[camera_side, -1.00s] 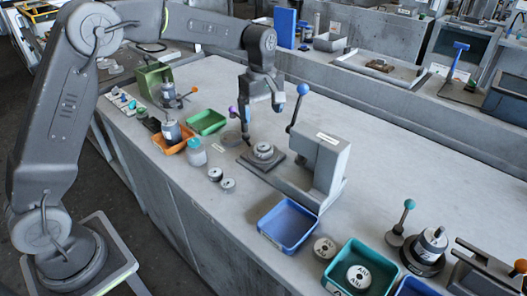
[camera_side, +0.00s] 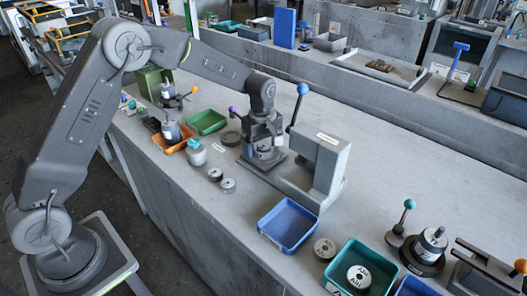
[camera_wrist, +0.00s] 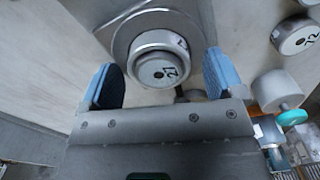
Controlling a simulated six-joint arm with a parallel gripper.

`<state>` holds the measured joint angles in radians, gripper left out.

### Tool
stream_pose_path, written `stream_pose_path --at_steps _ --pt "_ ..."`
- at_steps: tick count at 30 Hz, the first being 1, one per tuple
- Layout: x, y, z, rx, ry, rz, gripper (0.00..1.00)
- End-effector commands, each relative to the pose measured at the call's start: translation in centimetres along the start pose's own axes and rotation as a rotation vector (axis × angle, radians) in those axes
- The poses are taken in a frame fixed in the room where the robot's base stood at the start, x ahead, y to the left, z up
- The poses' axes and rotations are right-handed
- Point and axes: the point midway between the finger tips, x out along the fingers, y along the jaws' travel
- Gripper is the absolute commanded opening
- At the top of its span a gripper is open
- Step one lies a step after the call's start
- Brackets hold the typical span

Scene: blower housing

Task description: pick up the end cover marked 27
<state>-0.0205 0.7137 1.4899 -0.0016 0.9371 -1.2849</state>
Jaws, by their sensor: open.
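The end cover marked 27 (camera_wrist: 158,71) is a small grey disc with a dark hole, seen face-on in the wrist view. It sits on top of a wider round metal part (camera_wrist: 172,42) on a square plate (camera_wrist: 122,42). My gripper (camera_wrist: 162,72) is open, with one blue-grey finger on each side of the cover and visible gaps between. In the side view my gripper (camera_side: 262,148) is low over the square plate (camera_side: 263,164) beside the grey press (camera_side: 325,165). It largely hides the cover there.
The press lever with a blue ball (camera_side: 302,89) rises close to the right of my gripper. A blue tray (camera_side: 288,226) stands in front of the press.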

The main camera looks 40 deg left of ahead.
Motion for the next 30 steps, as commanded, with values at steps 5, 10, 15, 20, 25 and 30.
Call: stream_pose_path --at_steps 5,10,15,20,25,30 --pt "-0.03 0.00 0.00 0.000 0.000 0.000 0.84" --pt "-0.05 0.00 0.00 0.000 0.000 0.000 0.67" --pt "-0.07 0.00 0.00 0.000 0.000 0.000 0.51" --pt "-0.07 0.00 0.00 0.000 0.000 0.000 0.36" --pt "-0.12 0.03 0.00 0.000 0.000 0.001 0.33" --pt "-0.33 0.04 0.00 0.000 0.000 0.002 0.33"
